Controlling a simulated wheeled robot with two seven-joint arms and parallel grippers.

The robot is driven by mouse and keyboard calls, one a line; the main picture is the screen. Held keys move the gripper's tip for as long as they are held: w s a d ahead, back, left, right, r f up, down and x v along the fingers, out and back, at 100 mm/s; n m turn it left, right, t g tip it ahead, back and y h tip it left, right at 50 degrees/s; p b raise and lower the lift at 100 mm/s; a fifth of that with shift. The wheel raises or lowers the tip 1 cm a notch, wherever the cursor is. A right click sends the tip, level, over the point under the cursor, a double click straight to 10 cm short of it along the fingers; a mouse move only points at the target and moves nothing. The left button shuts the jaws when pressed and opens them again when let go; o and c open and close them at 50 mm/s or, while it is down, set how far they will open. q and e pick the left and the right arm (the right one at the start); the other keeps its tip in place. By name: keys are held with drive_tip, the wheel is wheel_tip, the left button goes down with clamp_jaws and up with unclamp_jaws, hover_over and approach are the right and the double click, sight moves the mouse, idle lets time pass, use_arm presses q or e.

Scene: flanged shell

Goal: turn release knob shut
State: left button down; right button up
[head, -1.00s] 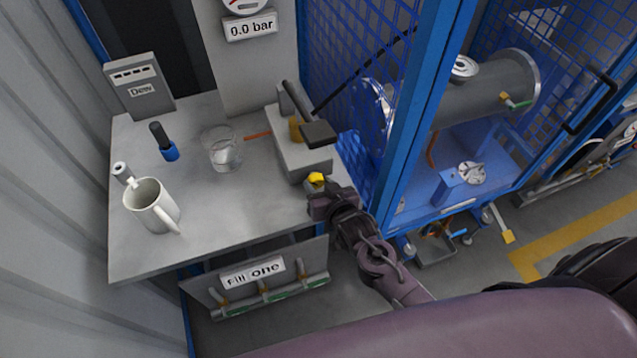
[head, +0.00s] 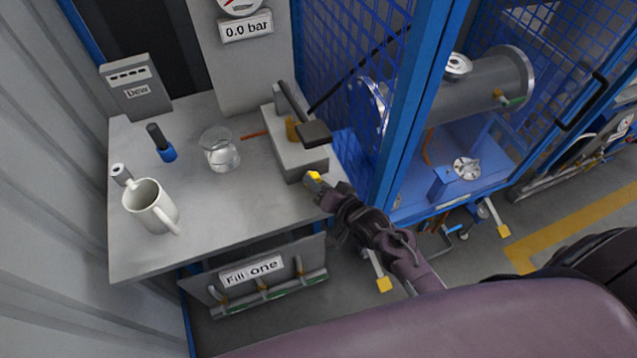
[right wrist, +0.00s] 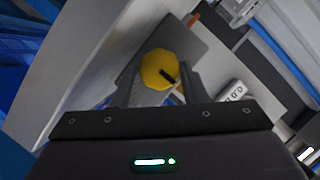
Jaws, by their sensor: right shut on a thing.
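The release knob (head: 314,179) is yellow and sits on the front of the grey hand pump (head: 301,157) at the right side of the bench. In the right wrist view the knob (right wrist: 170,70) is a yellow disc with a dark mark on its face. My right gripper (right wrist: 160,85) is shut on it, one finger on each side. In the head view my right gripper (head: 326,190) reaches the knob from the lower right, and its wrist hides part of the pump's front edge. My left gripper is not in view.
On the bench (head: 243,215) stand a white mug (head: 147,205), a glass beaker (head: 220,150), a blue-black tool (head: 161,143) and a grey "Dew" box (head: 139,88). The gauge above reads 0.0 bar. A blue mesh cage (head: 408,120) stands close to the right of the pump.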

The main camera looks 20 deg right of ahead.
idle(0.4)
drive_tip(key=o, duration=0.7)
drive_tip(key=shift+s+d, duration=0.15)
drive_tip(key=shift+s, duration=0.25)
drive_tip(key=b+v, duration=0.1)
drive_tip(key=v, duration=0.6)
drive_tip(key=shift+w+r, duration=0.1)
